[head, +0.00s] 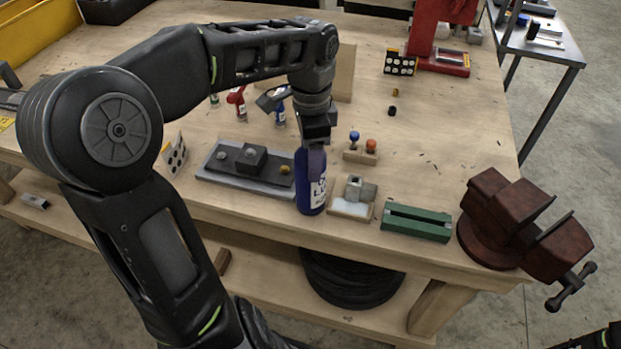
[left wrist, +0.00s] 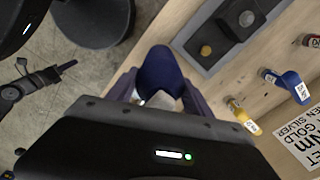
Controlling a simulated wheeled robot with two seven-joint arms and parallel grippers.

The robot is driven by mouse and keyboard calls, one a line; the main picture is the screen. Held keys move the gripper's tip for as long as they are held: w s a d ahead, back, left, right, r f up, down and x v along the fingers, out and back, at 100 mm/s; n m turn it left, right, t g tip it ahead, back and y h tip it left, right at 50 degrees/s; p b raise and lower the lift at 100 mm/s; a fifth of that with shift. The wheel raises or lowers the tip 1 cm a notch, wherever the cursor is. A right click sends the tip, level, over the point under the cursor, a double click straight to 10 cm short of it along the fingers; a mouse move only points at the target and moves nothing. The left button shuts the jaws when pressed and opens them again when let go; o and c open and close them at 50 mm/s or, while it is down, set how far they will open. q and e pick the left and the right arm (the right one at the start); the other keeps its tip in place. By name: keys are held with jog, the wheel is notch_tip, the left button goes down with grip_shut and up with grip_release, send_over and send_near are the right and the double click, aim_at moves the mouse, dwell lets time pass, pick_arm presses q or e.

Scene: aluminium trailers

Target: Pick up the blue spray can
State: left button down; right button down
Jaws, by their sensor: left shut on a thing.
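The blue spray can (head: 311,190) stands upright in the head view, near the front edge of the wooden workbench. My left gripper (head: 316,140) comes down from above and is shut on the can's upper part. In the left wrist view the blue can (left wrist: 160,70) sits between the two fingers of my left gripper (left wrist: 158,92). The fingers hide part of the can's top. Whether its base touches the bench is hard to tell. My right gripper is not in view; only a bit of dark arm shows at the lower right corner of the head view.
Left of the can is a grey plate with a dark block (head: 246,172). Right of it are a small tray with grey blocks (head: 352,198), a green slotted block (head: 416,223) and a brown vise (head: 515,225). Small bottles (head: 237,101) stand behind. The bench's middle right is mostly clear.

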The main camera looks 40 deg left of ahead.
pick_arm(q)
jog(key=shift+r, duration=0.15)
notch_tip(320, 180, up, 5)
jog(key=shift+w+f, duration=0.1)
notch_tip(320, 180, up, 5)
jog(key=p, duration=0.4)
jog(key=shift+f, duration=0.15)
dwell(0.6)
